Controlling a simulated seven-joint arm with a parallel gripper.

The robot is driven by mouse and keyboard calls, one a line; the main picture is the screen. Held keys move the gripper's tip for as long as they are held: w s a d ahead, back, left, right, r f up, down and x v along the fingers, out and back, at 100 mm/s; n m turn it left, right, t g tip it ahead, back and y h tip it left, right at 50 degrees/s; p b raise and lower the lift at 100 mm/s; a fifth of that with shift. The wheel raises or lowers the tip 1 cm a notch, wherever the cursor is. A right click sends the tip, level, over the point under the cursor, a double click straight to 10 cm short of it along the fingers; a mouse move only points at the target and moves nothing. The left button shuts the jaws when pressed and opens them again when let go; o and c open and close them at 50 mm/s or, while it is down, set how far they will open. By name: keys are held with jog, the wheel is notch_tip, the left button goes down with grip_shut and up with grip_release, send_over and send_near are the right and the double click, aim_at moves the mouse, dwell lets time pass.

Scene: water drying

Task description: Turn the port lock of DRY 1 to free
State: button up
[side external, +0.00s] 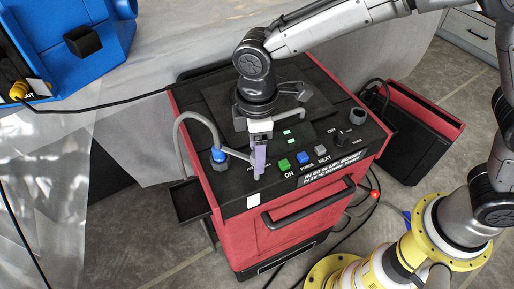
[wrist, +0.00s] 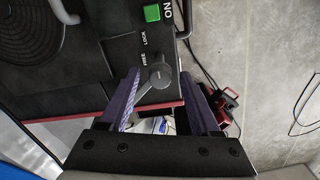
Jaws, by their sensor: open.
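My gripper (wrist: 161,84) is open, with one purple finger on each side of the knob; contact cannot be told. I cannot read a DRY 1 label.
A blue hose fitting (side external: 219,155) with a grey hose stands just left of my gripper. Green (side external: 284,165), blue (side external: 304,159) and grey (side external: 321,150) buttons lie to its right, with a black dial (side external: 357,116) beyond. A front handle (side external: 309,203) sticks out below.

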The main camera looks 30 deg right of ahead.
jog(key=shift+c, duration=0.3)
grip_shut()
dwell(1.1)
